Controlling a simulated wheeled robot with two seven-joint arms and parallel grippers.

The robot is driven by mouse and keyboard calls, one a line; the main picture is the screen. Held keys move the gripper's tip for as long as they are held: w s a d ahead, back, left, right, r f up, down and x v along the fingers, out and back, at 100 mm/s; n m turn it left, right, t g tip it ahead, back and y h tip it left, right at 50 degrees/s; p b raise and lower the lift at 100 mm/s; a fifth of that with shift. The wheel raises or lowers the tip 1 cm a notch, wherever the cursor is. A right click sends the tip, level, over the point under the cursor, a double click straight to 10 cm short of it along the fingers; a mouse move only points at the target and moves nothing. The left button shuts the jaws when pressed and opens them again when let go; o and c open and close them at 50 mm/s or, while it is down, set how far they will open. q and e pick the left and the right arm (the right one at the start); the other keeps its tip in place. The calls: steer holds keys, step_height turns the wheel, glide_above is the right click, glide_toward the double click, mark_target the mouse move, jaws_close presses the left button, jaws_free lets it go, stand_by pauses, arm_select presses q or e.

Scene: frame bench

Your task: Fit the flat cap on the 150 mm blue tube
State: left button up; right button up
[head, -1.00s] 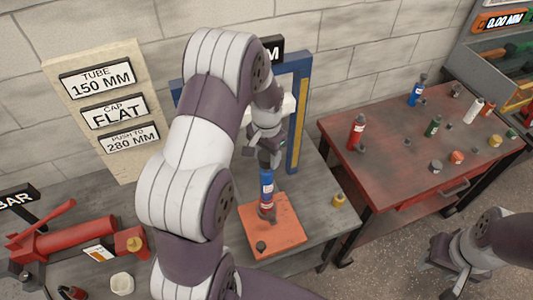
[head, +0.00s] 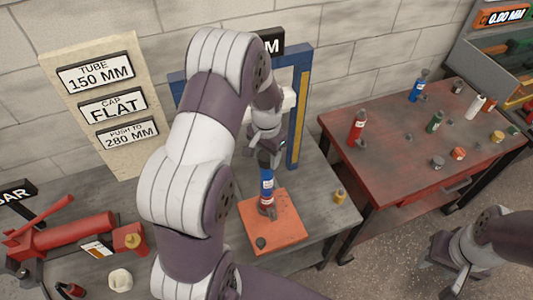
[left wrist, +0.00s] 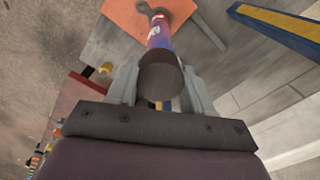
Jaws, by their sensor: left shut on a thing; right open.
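The blue tube (head: 267,188) stands upright on the orange plate (head: 288,234), with a grey piece around its foot. It also shows in the left wrist view (left wrist: 159,38). My left gripper (head: 266,158) is directly above the tube. Its fingers are shut on a dark, flat-faced round piece (left wrist: 160,79), which looks like the flat cap. The piece is in line with the tube's top; I cannot tell whether it is fully seated. My right gripper (head: 445,258) is open and empty at the lower right, away from the benches.
A blue frame (head: 305,110) stands behind the plate. A small yellow piece (head: 339,197) is right of the plate, and a dark knob (head: 260,242) lies on it. A red press tool (head: 70,238) is at left. The red table (head: 390,160) holds several tubes and caps.

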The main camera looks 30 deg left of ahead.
mark_target(267, 155)
arm_select(q)
steer(key=shift+f, duration=0.5)
steer(key=o, duration=1.2)
steer(key=shift+r, duration=0.15)
steer(key=shift+r+b, duration=0.4)
steer(key=shift+b, duration=0.05)
step_height(267, 155, up, 8)
steer(key=shift+r+b, duration=0.2)
steer(key=shift+b, duration=0.95)
step_height(267, 155, up, 3)
steer(key=shift+r+p, duration=0.15)
steer(key=shift+p, duration=0.5)
